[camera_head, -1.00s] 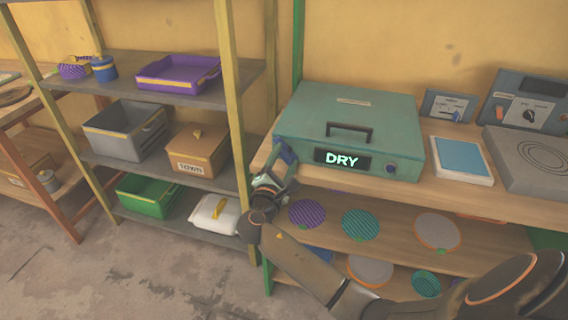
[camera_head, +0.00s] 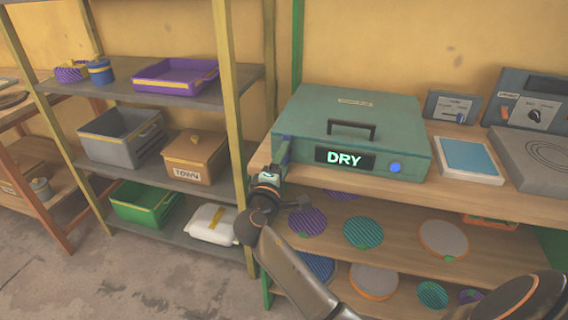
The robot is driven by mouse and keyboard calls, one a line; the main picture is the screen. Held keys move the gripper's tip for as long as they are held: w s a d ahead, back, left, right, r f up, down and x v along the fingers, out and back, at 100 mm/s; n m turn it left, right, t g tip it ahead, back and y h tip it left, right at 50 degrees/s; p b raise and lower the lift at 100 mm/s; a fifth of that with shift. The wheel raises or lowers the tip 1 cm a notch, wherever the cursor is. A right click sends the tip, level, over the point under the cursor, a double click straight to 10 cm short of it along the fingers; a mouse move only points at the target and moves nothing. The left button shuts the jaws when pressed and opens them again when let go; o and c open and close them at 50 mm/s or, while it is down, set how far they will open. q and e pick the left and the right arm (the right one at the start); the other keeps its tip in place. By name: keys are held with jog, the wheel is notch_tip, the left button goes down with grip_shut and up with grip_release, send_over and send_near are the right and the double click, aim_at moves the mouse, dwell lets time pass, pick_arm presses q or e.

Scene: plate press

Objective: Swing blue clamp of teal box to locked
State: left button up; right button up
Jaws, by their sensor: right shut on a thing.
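The teal box (camera_head: 345,118) sits closed on the wooden bench top, with a dark handle on its lid. Its front panel (camera_head: 345,159) reads "DRY", and a round blue light (camera_head: 395,168) glows to the right of the panel. My right gripper (camera_head: 275,168) is at the box's left front corner, shut on the blue clamp (camera_head: 281,146). Only a little of the clamp shows; the fingertips and most of the clamp are hard to make out. My left gripper is not in view.
A shelf rack on the left holds a purple tray (camera_head: 172,82), a grey bin (camera_head: 115,140) and other boxes. Several round discs lie on the shelf below the bench top. A white-framed blue pad (camera_head: 468,158) and control units stand right of the box.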

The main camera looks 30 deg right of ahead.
jog(key=shift+f, duration=0.1)
dwell(0.4)
jog(key=o, duration=1.4)
jog(key=shift+s, duration=0.1)
jog(key=shift+a+f, duration=0.1)
jog(key=shift+f, duration=0.05)
